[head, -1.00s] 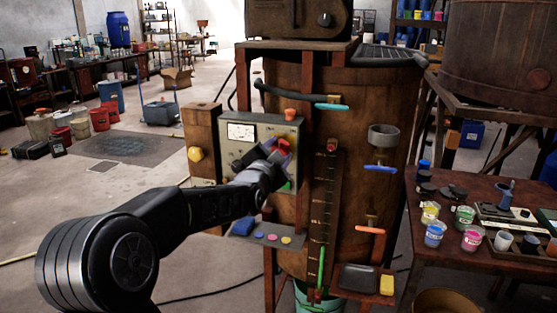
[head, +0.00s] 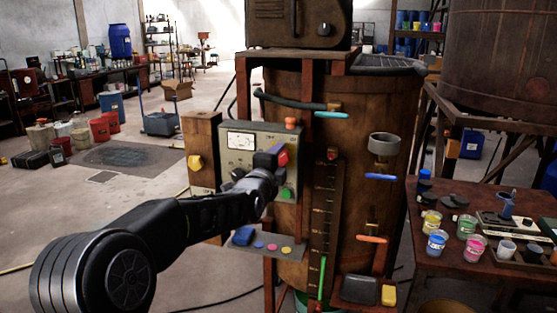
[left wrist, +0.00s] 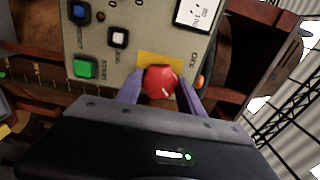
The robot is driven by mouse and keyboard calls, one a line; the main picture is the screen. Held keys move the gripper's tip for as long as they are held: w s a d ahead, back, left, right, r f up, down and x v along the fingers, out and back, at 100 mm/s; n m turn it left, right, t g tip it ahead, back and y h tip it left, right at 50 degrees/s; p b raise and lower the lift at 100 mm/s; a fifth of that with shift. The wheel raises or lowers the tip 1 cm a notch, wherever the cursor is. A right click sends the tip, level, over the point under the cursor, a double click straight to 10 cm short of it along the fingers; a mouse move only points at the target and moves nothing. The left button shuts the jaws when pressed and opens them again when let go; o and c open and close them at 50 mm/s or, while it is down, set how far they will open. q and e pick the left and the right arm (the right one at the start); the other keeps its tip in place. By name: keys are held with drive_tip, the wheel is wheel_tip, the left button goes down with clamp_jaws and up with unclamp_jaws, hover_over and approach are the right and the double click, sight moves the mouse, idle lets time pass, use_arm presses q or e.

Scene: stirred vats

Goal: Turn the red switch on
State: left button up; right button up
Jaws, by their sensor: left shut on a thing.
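The red switch (left wrist: 160,82) is a round red knob on a yellow plate on the grey control panel (head: 239,165). In the left wrist view it sits between the two fingers of my left gripper (left wrist: 161,90), which is shut on it. In the head view my left gripper (head: 268,161) covers most of the switch, and only a bit of red (head: 283,157) shows. The label OFF can be read beside the yellow plate; any other label of the switch is hidden by the gripper. My right gripper is not in view.
A green button (left wrist: 85,68), a white one (left wrist: 118,38) and a blue one (left wrist: 80,11) are near the switch. An orange knob (head: 291,123) tops the panel. A small shelf (head: 268,246) juts out below. The large vat (head: 345,110) stands behind.

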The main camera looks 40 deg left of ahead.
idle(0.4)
use_arm(q)
drive_tip(key=o, duration=1.4)
drive_tip(key=shift+s, duration=0.1)
drive_tip(key=b+v, duration=0.1)
drive_tip(key=v, duration=0.6)
drive_tip(key=shift+s+d, duration=0.15)
drive_tip(key=shift+s, duration=0.15)
